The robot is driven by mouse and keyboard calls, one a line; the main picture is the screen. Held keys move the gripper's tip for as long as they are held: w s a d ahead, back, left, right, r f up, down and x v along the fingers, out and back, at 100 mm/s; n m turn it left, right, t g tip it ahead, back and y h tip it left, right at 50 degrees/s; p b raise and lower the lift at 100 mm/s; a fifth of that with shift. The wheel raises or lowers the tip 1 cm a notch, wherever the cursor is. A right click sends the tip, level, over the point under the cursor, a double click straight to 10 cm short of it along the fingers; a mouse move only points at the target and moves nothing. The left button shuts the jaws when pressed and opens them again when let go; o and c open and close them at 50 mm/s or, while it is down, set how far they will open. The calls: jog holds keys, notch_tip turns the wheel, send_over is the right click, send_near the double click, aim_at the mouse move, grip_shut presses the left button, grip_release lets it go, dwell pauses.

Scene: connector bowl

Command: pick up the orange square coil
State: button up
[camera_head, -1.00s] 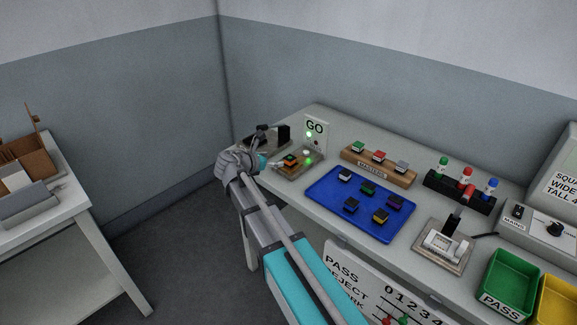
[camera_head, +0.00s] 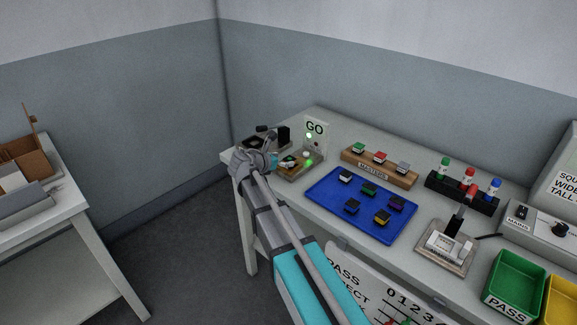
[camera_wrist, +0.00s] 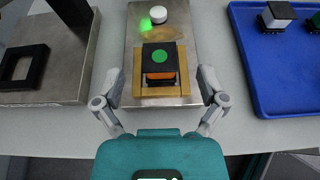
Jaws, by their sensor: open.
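The orange square coil (camera_wrist: 160,76) has a black top with a green dot and an orange band on its front side. It sits in a tan holder on a metal plate (camera_wrist: 190,22), beside a lit green lamp. My gripper (camera_wrist: 160,95) is open, with one finger on each side of the holder's near part, and nothing is held. In the head view my gripper (camera_head: 272,161) is at the left end of the bench, and it partly hides the coil (camera_head: 289,161).
A blue tray (camera_head: 320,205) with several coils lies to the right. A GO sign (camera_head: 315,127) stands behind the holder. A metal stand with a black block (camera_wrist: 70,10) is close on the left. A wooden masters rack (camera_head: 400,176) stands farther right.

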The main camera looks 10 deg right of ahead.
aim_at(290, 159)
jog(key=shift+b+x, duration=0.4)
jog(key=shift+x, duration=1.2)
jog(key=c, duration=1.2)
jog(key=shift+r, duration=0.1)
jog(key=shift+c, duration=0.2)
notch_tip(290, 159, up, 3)
jog(key=p, duration=0.2)
jog(key=shift+f+p, duration=0.2)
jog(key=shift+p, duration=0.2)
jog(key=s+d+r+p, duration=0.1)
jog(key=s+r+p, duration=0.9)
jog(key=s, duration=0.4)
jog(key=shift+d, duration=0.2)
jog(key=shift+r, duration=0.1)
